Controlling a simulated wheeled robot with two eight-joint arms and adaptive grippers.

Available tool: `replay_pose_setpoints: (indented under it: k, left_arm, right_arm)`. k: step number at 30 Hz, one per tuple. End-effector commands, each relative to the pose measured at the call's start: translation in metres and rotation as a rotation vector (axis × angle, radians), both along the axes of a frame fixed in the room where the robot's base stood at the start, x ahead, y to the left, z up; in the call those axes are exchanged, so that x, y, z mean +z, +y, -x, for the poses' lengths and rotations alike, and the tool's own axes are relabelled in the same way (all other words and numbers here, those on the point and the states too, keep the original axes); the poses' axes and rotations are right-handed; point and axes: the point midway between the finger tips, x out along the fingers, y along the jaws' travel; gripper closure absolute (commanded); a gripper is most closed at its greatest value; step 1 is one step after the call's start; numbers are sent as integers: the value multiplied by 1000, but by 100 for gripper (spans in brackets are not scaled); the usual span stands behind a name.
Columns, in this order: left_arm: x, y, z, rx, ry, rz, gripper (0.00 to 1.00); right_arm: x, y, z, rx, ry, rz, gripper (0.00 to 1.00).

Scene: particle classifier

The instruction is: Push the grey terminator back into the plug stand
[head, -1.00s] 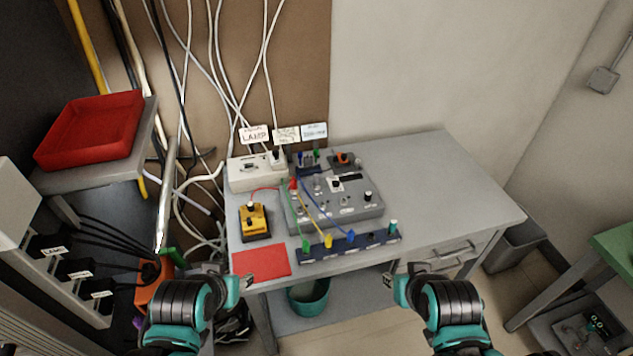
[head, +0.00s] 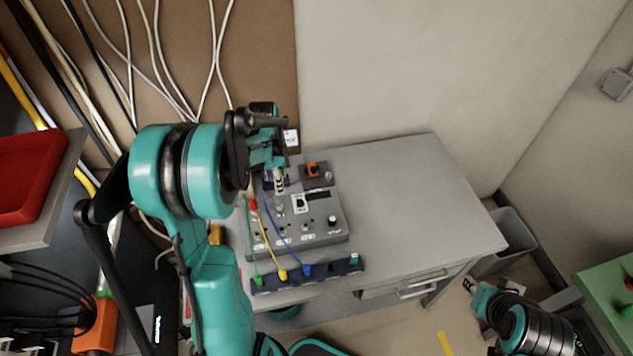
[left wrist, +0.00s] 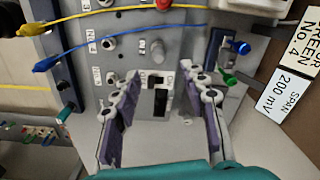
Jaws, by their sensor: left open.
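The plug stand appears to be the dark blue rail (head: 325,271) at the table's front, with green, yellow and blue plugs on leads. A pale-topped teal plug (head: 354,259) stands at its right end; I cannot tell whether this is the grey terminator. The rail also shows at the left wrist view's left edge (left wrist: 62,65). My left gripper (head: 279,182) is open and empty above the grey instrument box (head: 325,232), behind the rail. In the left wrist view its spread fingers (left wrist: 163,82) frame the box's panel. My right gripper (head: 470,286) is low, off the table front; its jaws are unclear.
A small dark block with blue and green plugs (left wrist: 238,48) stands beside the box, near label cards (left wrist: 283,92). A black block with an orange knob (head: 313,170) is behind the box. The table's right half (head: 420,200) is clear. Cables hang behind.

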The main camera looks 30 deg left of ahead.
Motion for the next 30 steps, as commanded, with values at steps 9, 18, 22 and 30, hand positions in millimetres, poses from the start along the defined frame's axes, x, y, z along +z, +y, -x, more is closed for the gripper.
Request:
replay_pose_setpoints:
  k: [9,18,22,30]
  left_arm:
    - [-31,11,1,-26,24,10,57]
    - [-73,11,11,-25,23,11,57]
    - [-86,10,11,-25,23,11,57]
    - [-87,10,11,-24,23,11,57]
  right_arm:
    - [-5,0,1,0,0,0,70]
    - [-21,0,1,0,0,0,70]
    - [-25,0,1,0,0,0,70]
    - [-24,0,0,0,0,0,70]
